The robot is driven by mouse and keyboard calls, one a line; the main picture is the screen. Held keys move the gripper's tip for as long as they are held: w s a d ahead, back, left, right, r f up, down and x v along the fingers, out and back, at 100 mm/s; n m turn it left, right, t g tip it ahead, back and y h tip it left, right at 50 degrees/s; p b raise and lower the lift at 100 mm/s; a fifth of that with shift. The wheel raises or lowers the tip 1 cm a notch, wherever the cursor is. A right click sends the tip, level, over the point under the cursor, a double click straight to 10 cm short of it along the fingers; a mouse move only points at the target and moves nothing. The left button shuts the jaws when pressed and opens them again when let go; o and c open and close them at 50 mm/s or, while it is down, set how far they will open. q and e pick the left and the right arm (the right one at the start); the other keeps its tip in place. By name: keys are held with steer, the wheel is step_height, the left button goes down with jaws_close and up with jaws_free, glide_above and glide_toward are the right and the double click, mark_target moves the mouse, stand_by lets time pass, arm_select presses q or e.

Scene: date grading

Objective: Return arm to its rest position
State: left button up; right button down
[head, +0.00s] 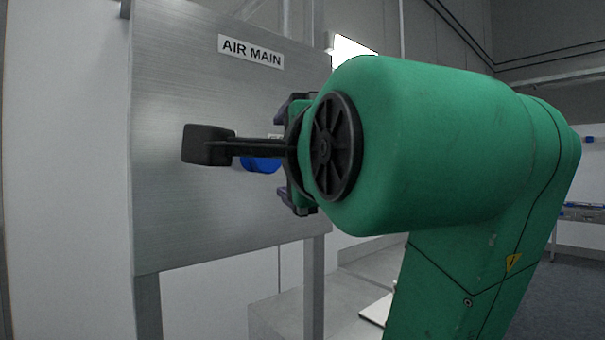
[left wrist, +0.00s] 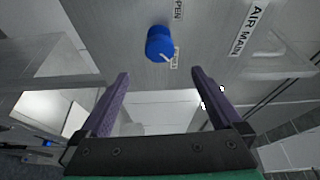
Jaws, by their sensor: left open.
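A blue knob (head: 262,165) is mounted on a grey metal panel (head: 190,230) labelled AIR MAIN. In the head view it is partly hidden behind my wrist camera's bracket. In the left wrist view the whole knob (left wrist: 160,43) shows, with a white pointer mark toward the small label on its lower side. That label is too small to read surely; another label on the upper side ends in "PEN". My left gripper (left wrist: 160,73) is open and empty, its purple fingers apart and short of the knob. In the head view the gripper (head: 292,152) is largely behind my green wrist. My right gripper is not in view.
The panel stands on metal posts (head: 314,285). A low grey surface (head: 285,312) lies below and behind it. A white wall (head: 60,170) is at the left. My green arm fills the right side of the head view.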

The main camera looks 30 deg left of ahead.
arm_select(q)
steer(key=shift+s+d, duration=0.3)
steer(key=shift+s, duration=0.05)
